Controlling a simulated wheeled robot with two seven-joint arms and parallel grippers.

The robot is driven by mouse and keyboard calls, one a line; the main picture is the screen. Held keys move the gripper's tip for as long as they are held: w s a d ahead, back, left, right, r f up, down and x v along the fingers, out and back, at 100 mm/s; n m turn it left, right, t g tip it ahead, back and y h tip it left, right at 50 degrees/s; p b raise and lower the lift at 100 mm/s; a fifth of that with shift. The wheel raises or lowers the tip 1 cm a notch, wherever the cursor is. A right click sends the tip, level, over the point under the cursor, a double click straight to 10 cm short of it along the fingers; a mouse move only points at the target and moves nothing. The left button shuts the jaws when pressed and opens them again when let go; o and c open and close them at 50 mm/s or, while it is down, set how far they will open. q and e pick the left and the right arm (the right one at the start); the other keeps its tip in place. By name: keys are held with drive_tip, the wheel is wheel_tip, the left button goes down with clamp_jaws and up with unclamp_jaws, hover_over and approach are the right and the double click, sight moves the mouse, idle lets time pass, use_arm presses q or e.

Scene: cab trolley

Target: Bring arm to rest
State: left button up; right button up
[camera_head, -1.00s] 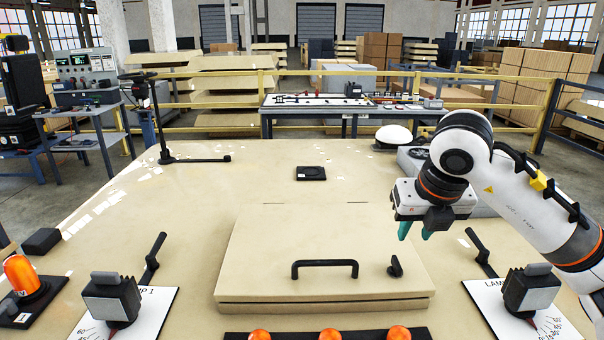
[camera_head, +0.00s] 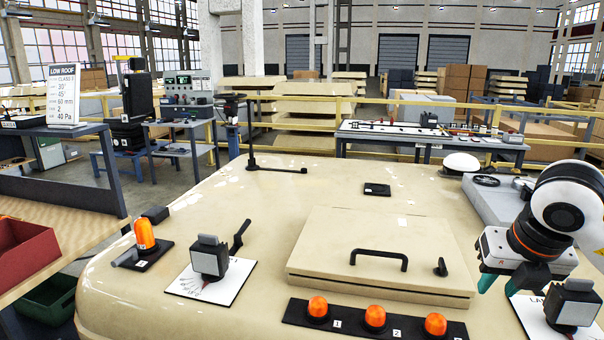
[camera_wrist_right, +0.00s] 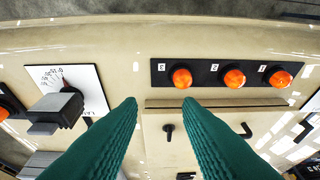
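My right gripper (camera_head: 498,289) hangs at the right of the head view, past the right edge of the beige hatch lid (camera_head: 330,250). It is open: in the right wrist view its two teal fingers (camera_wrist_right: 160,103) stand apart with nothing between them. The lid carries a black bar handle (camera_head: 379,256) and a small black latch (camera_head: 441,267), and lies closed. Just below the gripper is the right grey lever block on its white dial plate (camera_head: 530,318), partly cut off by the frame. My left gripper is not in view.
A black strip with orange lamps (camera_head: 375,318) lies in front of the lid. Another lever block (camera_head: 209,258) and an orange beacon (camera_head: 144,234) stand at left. A thin black post (camera_head: 251,140) rises at the back left. A red bin (camera_head: 25,250) sits far left.

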drive_tip(key=s+a+f+n+g+y, duration=0.1)
drive_tip(key=a+f+n+y, duration=0.1)
drive_tip(key=a+y, duration=0.5)
drive_tip(key=s+a+f+n+g+y, duration=0.1)
drive_tip(key=a+f+n+y, duration=0.15)
drive_tip(key=a, duration=0.85)
drive_tip(key=s+a+r+m+t+y, duration=0.1)
drive_tip(key=s+a+r+m+y, duration=0.25)
drive_tip(key=a+r+y, duration=0.7)
drive_tip(key=w+d+f+m+t+h, duration=0.25)
drive_tip(key=d+m+t, duration=0.25)
drive_tip(key=m+t, duration=0.4)
drive_tip(key=w+d+f+m+t+h, duration=0.1)
drive_tip(key=w+d+m+t+h, duration=0.3)
drive_tip(key=m+t, duration=0.45)
drive_tip(key=d+f+m+g+h, duration=0.2)
drive_tip(key=d+f+m+h, duration=0.35)
drive_tip(key=f, duration=0.25)
drive_tip(key=d+f+m+g+h, duration=0.2)
drive_tip(key=d+f+m+h, duration=0.2)
drive_tip(key=f+m+h, duration=0.3)
drive_tip(key=s+f+m+g, duration=0.2)
drive_tip(key=s+f+g, duration=1.2)
drive_tip(key=s+f, duration=0.85)
wheel_tip(320, 180, down, 24)
drive_tip(key=s+d+f+g, duration=0.2)
drive_tip(key=s+d+f, duration=0.1)
drive_tip(key=s+f, duration=1.4)
drive_tip(key=shift+d, duration=0.15)
